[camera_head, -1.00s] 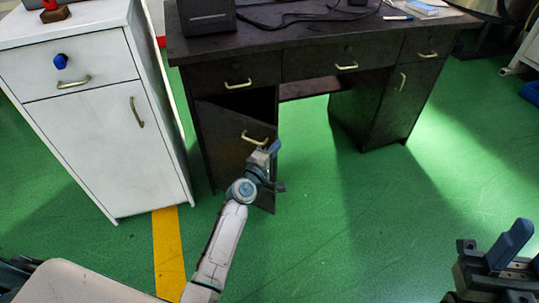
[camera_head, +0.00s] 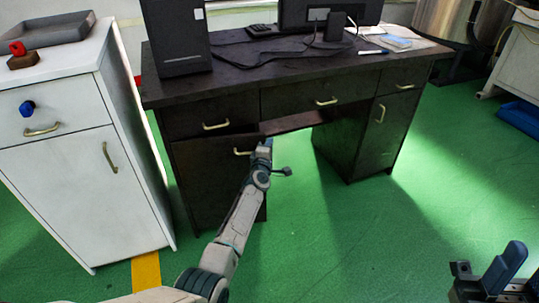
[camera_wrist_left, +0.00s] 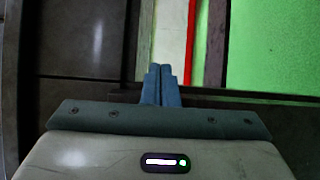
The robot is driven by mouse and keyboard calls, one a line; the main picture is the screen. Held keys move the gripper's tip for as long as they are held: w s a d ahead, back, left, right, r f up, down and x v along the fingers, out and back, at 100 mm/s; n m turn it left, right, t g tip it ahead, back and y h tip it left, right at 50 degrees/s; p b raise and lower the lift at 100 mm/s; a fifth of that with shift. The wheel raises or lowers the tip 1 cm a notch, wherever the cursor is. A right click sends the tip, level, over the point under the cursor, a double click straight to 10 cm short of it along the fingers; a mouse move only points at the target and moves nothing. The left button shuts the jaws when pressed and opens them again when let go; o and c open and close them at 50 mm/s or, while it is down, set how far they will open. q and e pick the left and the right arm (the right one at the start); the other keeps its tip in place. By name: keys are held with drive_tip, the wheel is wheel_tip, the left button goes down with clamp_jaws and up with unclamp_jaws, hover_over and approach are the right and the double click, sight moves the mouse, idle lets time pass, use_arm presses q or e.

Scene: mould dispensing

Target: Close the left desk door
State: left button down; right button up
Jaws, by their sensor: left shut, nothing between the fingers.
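The left desk door (camera_head: 205,180) is a dark brown panel under the left drawer of the dark desk (camera_head: 225,84). It stands slightly ajar, with a narrow dark gap along its top edge. Its pale handle (camera_head: 243,152) is near the upper right corner. My left gripper (camera_head: 265,146) is at the door's free right edge, just right of the handle; whether it touches is unclear. Its blue fingers (camera_wrist_left: 161,85) are together and empty in the left wrist view. My right gripper (camera_head: 503,268) is at the lower right, away from the desk, its finger gap unclear.
A white cabinet (camera_head: 70,160) stands left of the desk, close to it. A computer tower (camera_head: 180,38) and a monitor (camera_head: 330,12) are on the desk. Green floor (camera_head: 400,230) is free in front and to the right.

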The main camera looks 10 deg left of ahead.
use_arm(q)
drive_tip(key=w+y, duration=0.1)
drive_tip(key=w+a+n+y, duration=0.1)
drive_tip(key=w, duration=0.1)
drive_tip(key=w+a+n+y, duration=0.1)
drive_tip(key=w, duration=0.1)
drive_tip(key=shift+a+b, duration=0.25)
drive_tip(key=shift+b, duration=0.15)
